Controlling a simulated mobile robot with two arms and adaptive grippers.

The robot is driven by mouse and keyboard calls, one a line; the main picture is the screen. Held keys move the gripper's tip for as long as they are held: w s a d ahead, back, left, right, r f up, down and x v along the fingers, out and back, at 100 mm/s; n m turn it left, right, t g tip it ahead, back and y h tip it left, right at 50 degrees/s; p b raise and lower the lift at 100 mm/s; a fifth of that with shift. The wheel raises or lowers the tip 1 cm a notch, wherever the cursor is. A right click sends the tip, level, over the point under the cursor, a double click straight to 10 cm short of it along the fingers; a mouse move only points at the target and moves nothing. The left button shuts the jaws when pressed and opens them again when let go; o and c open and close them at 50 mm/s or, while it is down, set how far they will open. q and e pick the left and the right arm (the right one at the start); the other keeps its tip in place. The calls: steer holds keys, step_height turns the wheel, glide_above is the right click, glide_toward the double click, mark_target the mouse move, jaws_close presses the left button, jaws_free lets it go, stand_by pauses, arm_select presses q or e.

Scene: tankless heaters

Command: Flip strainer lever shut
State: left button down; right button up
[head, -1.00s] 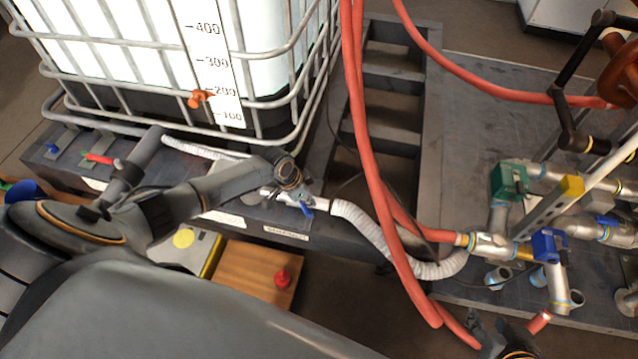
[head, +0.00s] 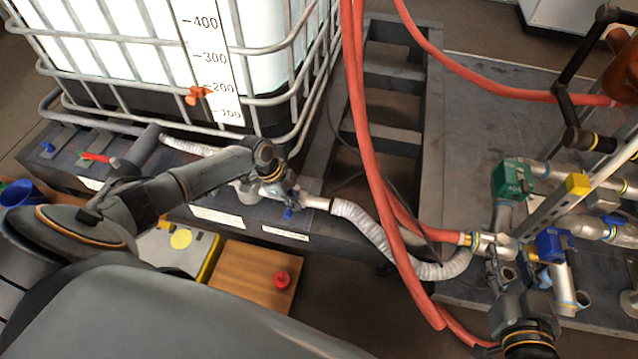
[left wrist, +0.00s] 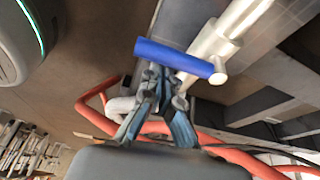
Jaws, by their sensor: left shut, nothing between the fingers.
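The strainer's blue lever (head: 288,213) is at the front edge of the dark platform, below the white tank. In the left wrist view the blue lever (left wrist: 180,60) lies crosswise beside a pale metal pipe (left wrist: 228,38). My left gripper (head: 282,194) is at the lever and partly hides the fitting. In the left wrist view its fingers (left wrist: 158,82) are shut with nothing between them, their tips close to the lever's lower side; I cannot tell if they touch. My right gripper (head: 505,268) is by the pipework at the lower right; its jaw opening is unclear.
A white ribbed hose (head: 352,215) runs right from the fitting. Red hoses (head: 372,150) hang down in front of the frame. Green (head: 513,179) and blue (head: 551,244) valve bodies stand on pipes at the right. A wooden board (head: 252,275) with a red knob lies below.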

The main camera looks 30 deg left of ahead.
arm_select(q)
steer(key=shift+s+a, duration=0.1)
steer(key=shift+a, duration=0.05)
stand_by(0.4)
steer(key=v, duration=1.2)
